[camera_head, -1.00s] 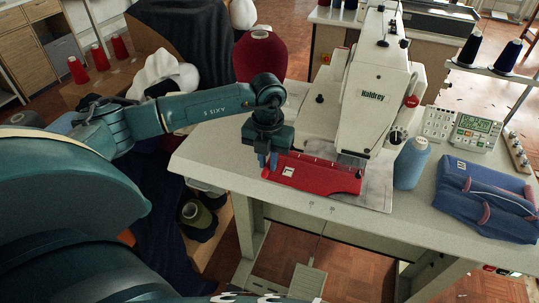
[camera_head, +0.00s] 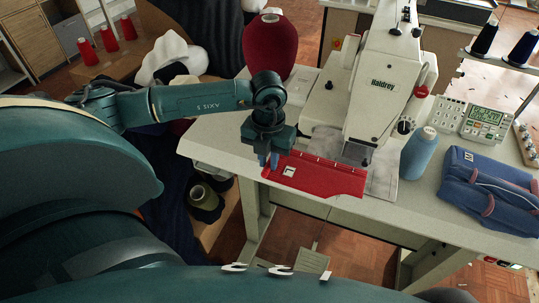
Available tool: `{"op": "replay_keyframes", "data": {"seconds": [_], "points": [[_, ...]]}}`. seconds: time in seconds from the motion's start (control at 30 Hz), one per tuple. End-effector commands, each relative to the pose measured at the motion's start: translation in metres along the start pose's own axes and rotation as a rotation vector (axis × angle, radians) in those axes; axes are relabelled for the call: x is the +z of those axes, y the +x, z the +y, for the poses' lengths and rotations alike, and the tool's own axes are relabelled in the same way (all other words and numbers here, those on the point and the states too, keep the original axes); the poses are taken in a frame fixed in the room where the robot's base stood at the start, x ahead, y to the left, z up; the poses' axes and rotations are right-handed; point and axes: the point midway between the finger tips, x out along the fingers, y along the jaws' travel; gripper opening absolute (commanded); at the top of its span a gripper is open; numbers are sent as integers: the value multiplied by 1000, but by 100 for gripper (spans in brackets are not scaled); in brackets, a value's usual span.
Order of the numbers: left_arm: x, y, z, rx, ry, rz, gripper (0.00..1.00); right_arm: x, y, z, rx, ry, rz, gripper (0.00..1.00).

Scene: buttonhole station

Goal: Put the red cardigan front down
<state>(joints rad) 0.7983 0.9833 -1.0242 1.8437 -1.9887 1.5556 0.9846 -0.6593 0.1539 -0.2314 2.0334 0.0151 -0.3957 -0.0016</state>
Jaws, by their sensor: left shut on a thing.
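The right end of the piece reaches to the grey plate beneath the machine head. The fingertips are small and partly merge with the red cloth. My right gripper is not in the view.
A blue thread cone (camera_head: 419,153) stands right of the machine. A folded blue garment (camera_head: 487,193) lies at the table's right, below a control box (camera_head: 483,122). The table's front left edge is close.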

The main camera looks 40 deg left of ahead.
Motion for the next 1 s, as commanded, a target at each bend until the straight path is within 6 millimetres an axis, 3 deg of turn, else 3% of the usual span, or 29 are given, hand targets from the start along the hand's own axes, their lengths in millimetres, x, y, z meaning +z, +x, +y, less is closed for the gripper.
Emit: {"op": "replay_keyframes", "data": {"seconds": [0.27, 1.0], "points": [[-4, -2, 0, 0, 1, 0, 1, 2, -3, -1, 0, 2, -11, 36], [-45, -19, 0, 0, 1, 0, 1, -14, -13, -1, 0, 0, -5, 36]]}}
